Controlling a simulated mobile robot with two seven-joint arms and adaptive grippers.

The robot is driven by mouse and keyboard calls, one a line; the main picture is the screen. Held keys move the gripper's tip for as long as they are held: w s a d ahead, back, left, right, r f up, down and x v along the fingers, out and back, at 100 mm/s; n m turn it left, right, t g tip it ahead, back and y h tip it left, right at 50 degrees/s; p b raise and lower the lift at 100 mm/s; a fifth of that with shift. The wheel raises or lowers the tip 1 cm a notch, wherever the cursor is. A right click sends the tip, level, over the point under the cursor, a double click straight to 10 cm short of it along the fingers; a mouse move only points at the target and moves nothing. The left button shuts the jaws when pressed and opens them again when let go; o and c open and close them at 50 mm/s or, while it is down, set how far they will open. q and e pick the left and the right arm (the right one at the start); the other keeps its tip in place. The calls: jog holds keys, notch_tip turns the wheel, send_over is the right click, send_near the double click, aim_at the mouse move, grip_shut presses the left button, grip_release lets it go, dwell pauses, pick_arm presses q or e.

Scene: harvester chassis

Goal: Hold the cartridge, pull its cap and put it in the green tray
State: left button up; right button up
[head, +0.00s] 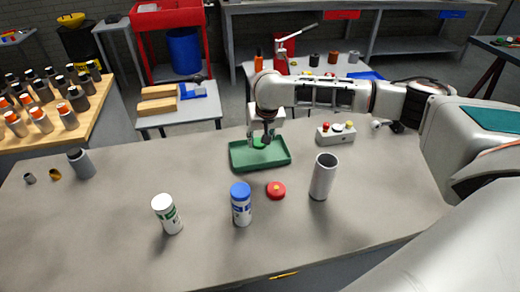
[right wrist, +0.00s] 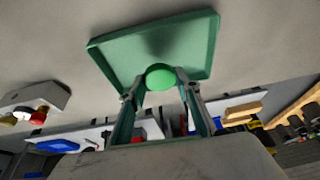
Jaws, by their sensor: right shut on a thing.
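The green tray (head: 238,163) lies on the grey workbench near its far side; it fills the upper middle of the right wrist view (right wrist: 200,45). My right gripper (head: 265,143) is over the tray. In the right wrist view its fingers are shut on a round green cap (right wrist: 160,78), which hangs over the tray; I cannot tell whether it touches the tray floor. My left gripper is not in view.
A red disc (head: 276,189) and a tall grey open tube (head: 323,177) are right of the blue-capped cartridge. A grey box with coloured buttons (head: 336,134) stands right of the tray. A grey cylinder (head: 82,164) stands at the left. The bench's front right is clear.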

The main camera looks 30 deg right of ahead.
aim_at(261, 148)
jog(key=shift+f, duration=2.2)
jog(key=shift+f, duration=0.15)
jog(key=o, duration=1)
jog(key=shift+o, duration=0.2)
jog(key=v, duration=1.2)
jog(key=shift+s+a, duration=0.1)
jog(key=shift+s, duration=0.05)
